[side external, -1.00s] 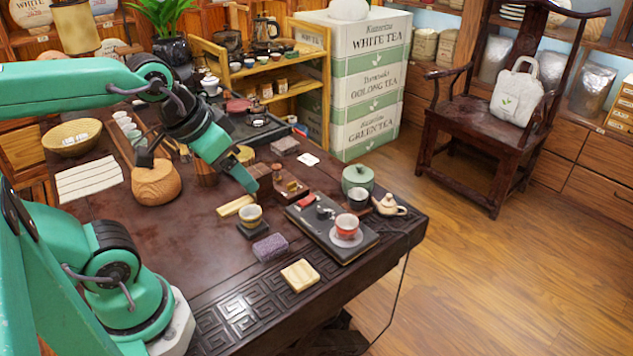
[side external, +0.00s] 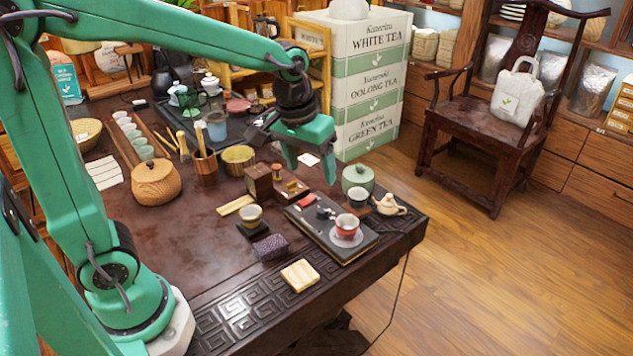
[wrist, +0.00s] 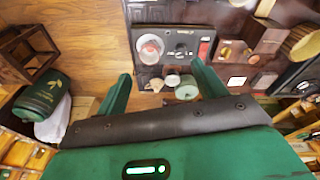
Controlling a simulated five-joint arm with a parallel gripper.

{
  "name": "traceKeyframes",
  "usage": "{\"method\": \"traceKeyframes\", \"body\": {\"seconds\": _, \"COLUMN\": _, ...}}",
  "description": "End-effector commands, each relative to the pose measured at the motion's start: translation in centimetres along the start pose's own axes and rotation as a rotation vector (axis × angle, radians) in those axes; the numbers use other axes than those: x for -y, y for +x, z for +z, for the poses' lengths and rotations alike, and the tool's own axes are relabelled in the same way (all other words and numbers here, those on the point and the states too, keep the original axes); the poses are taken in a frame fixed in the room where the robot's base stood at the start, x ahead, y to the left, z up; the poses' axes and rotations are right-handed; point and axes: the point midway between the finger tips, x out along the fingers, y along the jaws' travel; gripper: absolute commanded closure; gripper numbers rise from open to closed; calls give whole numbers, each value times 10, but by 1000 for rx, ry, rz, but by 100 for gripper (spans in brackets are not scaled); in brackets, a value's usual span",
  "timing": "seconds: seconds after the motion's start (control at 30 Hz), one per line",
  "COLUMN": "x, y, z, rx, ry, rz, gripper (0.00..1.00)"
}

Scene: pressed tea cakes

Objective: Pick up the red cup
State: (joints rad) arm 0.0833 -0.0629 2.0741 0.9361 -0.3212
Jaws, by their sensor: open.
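The cup is apart from the fingers.
The table's front right corner is mostly bare.

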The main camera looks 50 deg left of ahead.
Motion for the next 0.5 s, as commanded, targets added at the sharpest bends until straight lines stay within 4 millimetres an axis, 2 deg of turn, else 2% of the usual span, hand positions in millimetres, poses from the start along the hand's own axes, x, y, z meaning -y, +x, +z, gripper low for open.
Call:
{"method": "traceKeyframes", "body": {"seconds": 0.2, "x": -17, "y": 36, "z": -24, "rx": 72, "ry": -55, "rz": -24, "gripper": 30}}
{"method": "traceKeyframes", "body": {"seconds": 0.5, "x": -37, "y": 87, "z": -46, "rx": 152, "ry": -126, "rz": -60, "gripper": 30}}
